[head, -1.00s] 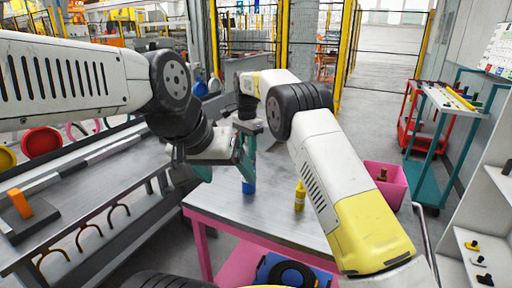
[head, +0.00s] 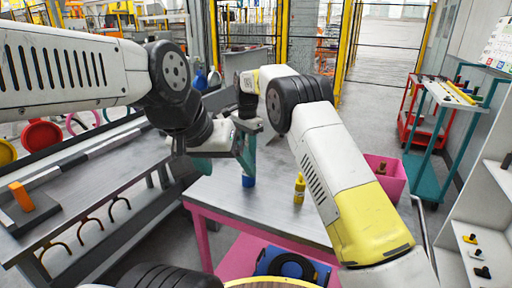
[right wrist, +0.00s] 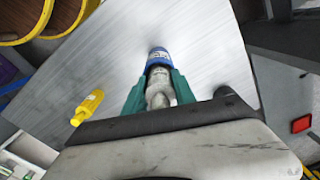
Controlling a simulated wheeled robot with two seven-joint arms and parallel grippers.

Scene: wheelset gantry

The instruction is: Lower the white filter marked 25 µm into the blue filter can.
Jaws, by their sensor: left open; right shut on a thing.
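The blue filter can (head: 248,181) stands on the metal-topped table; in the right wrist view it shows as a blue ring (right wrist: 158,58) beyond the fingers. My right gripper (right wrist: 157,90) is shut on the white filter (right wrist: 160,86), which is in line with the can. Its far end meets the blue in that view; I cannot tell how deep it sits. The 25 µm mark cannot be read. My left gripper (head: 223,164) is open and empty, in front of and left of the can, and partly covers the right gripper in the head view.
A yellow bottle (head: 299,188) stands on the table (head: 270,212) right of the can. A pink bin (head: 390,178) is at the table's right end. A grey bench with an orange block (head: 20,196) is at the left. Red and teal carts (head: 428,176) stand at the right.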

